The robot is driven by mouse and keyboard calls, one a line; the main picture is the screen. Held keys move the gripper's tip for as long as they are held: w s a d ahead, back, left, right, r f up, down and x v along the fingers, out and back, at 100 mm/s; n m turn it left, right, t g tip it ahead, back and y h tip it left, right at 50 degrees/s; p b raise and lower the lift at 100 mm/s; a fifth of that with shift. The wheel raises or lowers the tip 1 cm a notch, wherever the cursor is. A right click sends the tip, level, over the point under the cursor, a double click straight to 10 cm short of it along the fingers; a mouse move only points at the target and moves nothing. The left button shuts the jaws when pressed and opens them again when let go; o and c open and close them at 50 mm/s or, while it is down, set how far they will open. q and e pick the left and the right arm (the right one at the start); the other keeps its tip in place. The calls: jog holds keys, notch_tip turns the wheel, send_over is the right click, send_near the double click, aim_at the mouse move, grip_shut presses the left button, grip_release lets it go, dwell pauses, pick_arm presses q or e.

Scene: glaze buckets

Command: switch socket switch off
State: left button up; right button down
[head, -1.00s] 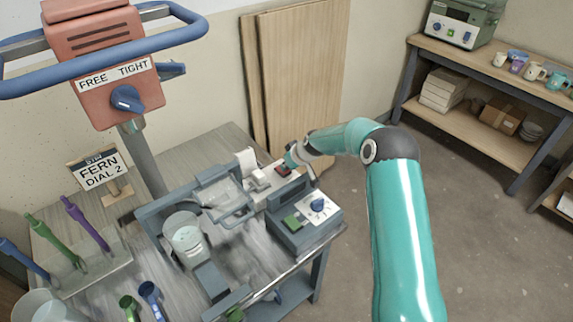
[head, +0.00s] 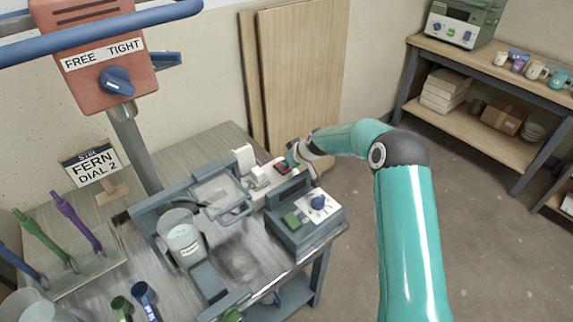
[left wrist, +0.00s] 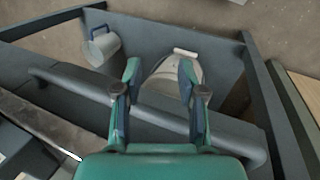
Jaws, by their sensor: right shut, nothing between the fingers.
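The socket strip has a small red switch (head: 281,167) at its far right end, behind the dial box on the bench. The switch is partly covered by my right gripper (head: 290,160), which is shut and empty at its right edge. Whether the fingertips touch the switch, and which way it is tipped, is too small to tell. A white plug (head: 259,177) sits on the strip left of the switch. My left gripper (left wrist: 159,76) shows only in the left wrist view, its two fingers apart with nothing held between them.
The dial box (head: 305,220) with a green button and blue knob stands just in front of the strip. A clear bucket (head: 181,238) stands in the grey frame. In the left wrist view a grey mug-like vessel (left wrist: 101,47) and a bar (left wrist: 150,118) lie below the gripper.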

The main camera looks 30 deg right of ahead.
jog(key=shift+w+a+r+p, duration=0.15)
jog(key=shift+w+r+p, duration=0.25)
jog(key=shift+w, duration=0.25)
jog(key=shift+r, duration=0.4)
jog(key=r, duration=0.1)
jog(key=r+p, duration=0.1)
jog(key=shift+s+r, duration=0.2)
jog(key=shift+r, duration=0.1)
jog(key=s+d+r+b, duration=0.1)
jog(key=s+r+b, duration=0.1)
jog(key=s+r, duration=0.4)
jog(key=shift+s, duration=1.25)
